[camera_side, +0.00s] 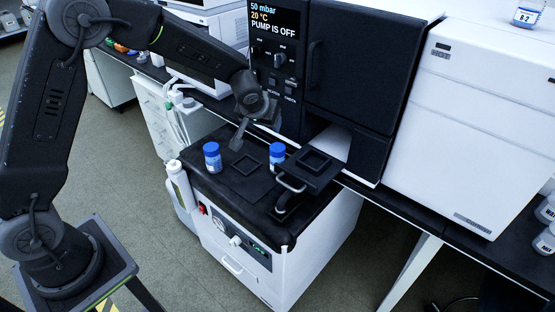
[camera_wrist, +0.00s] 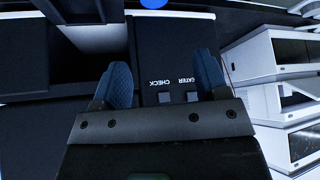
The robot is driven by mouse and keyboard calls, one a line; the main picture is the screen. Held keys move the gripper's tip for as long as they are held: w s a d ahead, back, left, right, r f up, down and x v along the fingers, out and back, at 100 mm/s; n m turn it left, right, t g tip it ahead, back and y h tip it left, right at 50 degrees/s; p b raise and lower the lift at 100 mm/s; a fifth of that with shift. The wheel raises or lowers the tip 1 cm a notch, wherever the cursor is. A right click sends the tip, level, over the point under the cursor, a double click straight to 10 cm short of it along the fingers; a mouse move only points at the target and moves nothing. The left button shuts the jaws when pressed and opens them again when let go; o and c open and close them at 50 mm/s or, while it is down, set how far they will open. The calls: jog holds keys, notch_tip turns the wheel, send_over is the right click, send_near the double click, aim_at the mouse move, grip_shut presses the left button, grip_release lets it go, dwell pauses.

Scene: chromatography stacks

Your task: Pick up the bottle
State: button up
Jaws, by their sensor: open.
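Two small bottles with blue caps stand upright on the black top of the cart in the side view. One bottle (camera_side: 212,158) is on the left and the other bottle (camera_side: 277,155) is on the right, beside a square black frame. My gripper (camera_side: 237,143) is above the cart, between the two bottles in the picture and apart from both. In the wrist view my gripper (camera_wrist: 162,78) has its two blue-grey fingers spread with nothing between them. A blue round shape (camera_wrist: 153,3) is cut off at the top edge there; I cannot tell what it is.
A dark oven-like unit (camera_side: 357,65) with a "PUMP IS OFF" display (camera_side: 274,20) stands behind. A white instrument (camera_side: 480,110) is at the right. The cart's front middle is clear.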

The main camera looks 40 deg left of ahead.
send_near(277, 147)
jog(key=x, duration=0.4)
jog(key=shift+w+d+f, duration=0.15)
jog(key=shift+f, duration=0.15)
jog(key=shift+x, duration=2.9)
jog(key=c, duration=0.8)
